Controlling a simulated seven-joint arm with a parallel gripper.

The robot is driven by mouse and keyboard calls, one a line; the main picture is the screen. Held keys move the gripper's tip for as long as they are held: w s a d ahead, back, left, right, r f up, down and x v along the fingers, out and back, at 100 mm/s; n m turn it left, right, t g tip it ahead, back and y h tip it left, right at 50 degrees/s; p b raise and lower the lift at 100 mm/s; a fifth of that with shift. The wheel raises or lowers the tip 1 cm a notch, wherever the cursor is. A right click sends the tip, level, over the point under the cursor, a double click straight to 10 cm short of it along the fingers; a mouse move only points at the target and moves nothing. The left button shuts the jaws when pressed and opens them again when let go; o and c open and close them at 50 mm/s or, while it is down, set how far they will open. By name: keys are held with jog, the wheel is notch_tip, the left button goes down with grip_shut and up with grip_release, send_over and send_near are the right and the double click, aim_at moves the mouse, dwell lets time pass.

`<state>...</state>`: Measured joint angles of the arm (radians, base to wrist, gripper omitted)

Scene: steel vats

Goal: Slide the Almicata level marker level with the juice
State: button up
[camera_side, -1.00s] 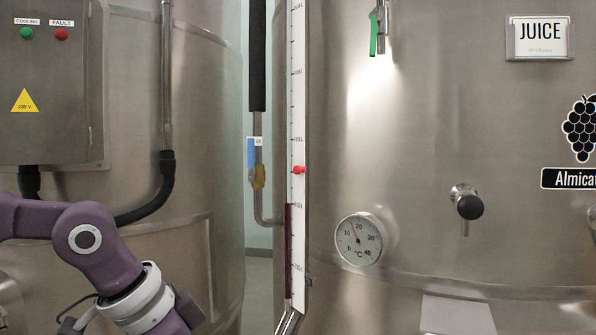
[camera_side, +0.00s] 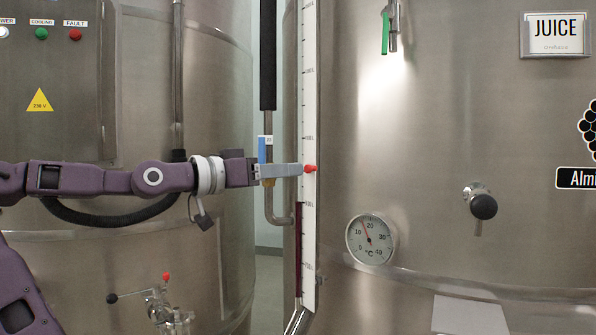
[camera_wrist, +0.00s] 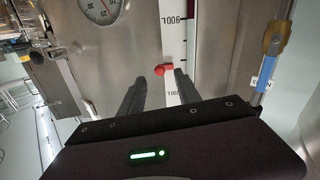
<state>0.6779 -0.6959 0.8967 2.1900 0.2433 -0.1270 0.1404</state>
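The red level marker (camera_side: 311,169) sits on the white graduated scale (camera_side: 309,105) of the Almicata vat, which bears the JUICE card (camera_side: 556,31). The dark red juice column (camera_side: 299,245) stands beside the scale; its top is clearly below the marker. My gripper (camera_side: 299,169) is level with the marker, its fingertips at the scale's left edge. In the wrist view my gripper (camera_wrist: 159,76) has its two fingers apart, with the marker (camera_wrist: 165,70) between or just beyond the tips. I see no finger closed on it; contact cannot be told.
A pipe with a blue-handled valve (camera_side: 265,150) runs close behind my gripper. A thermometer (camera_side: 370,239), a tap (camera_side: 482,206) and a green-handled valve (camera_side: 386,33) are on the vat to the right. A control box (camera_side: 55,80) is on the left vat.

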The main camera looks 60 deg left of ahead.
aim_at(306, 170)
jog(key=w, duration=0.4)
jog(key=shift+s, duration=0.1)
grip_shut()
jog(key=shift+a, duration=0.1)
dwell(1.2)
